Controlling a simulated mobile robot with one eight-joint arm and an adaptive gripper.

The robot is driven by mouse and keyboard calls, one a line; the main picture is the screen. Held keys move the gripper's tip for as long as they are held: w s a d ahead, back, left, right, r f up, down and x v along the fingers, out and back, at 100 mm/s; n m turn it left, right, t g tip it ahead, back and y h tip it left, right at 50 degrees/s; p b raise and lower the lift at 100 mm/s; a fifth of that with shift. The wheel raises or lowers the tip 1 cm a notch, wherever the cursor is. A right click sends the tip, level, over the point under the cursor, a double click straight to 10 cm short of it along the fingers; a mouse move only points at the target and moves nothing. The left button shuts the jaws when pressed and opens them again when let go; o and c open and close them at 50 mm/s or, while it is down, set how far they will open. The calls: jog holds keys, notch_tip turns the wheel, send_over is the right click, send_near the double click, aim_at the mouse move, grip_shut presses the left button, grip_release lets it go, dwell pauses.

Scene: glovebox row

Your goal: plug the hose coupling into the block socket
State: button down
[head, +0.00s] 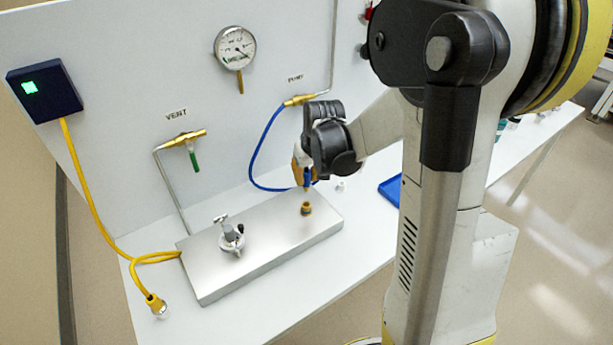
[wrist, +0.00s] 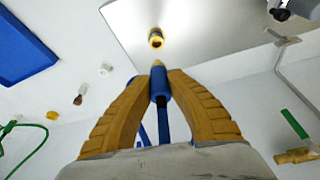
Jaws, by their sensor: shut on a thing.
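My gripper (head: 306,165) is shut on the blue hose coupling (wrist: 159,84), whose brass tip points at the metal block (head: 255,250). The brass block socket (head: 306,208) stands up from the block's top near its right end; it also shows in the wrist view (wrist: 156,39). The coupling is a little above the socket and apart from it. The blue hose (head: 254,158) runs from the coupling up to the PUMP fitting (head: 298,100). In the wrist view the two yellow fingers (wrist: 160,75) close around the coupling's blue body.
A small valve with a T-handle (head: 231,236) stands on the block's left part. A blue tray (head: 391,189) lies to the right. The upright panel with a gauge (head: 235,46) and the VENT fitting (head: 186,138) is behind.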

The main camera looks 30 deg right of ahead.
aim_at(307, 186)
jog(key=shift+f+b, duration=1.75)
jog(key=shift+f, duration=0.6)
jog(key=shift+f+b, duration=0.15)
jog(key=shift+b, duration=0.2)
jog(key=shift+f+b, duration=0.3)
jog(key=shift+f+b, duration=1)
jog(key=shift+f, duration=0.15)
jog(key=c, duration=1.3)
grip_release()
jog(key=shift+c, duration=0.2)
jog(key=shift+r, duration=0.1)
jog(key=v, duration=1.2)
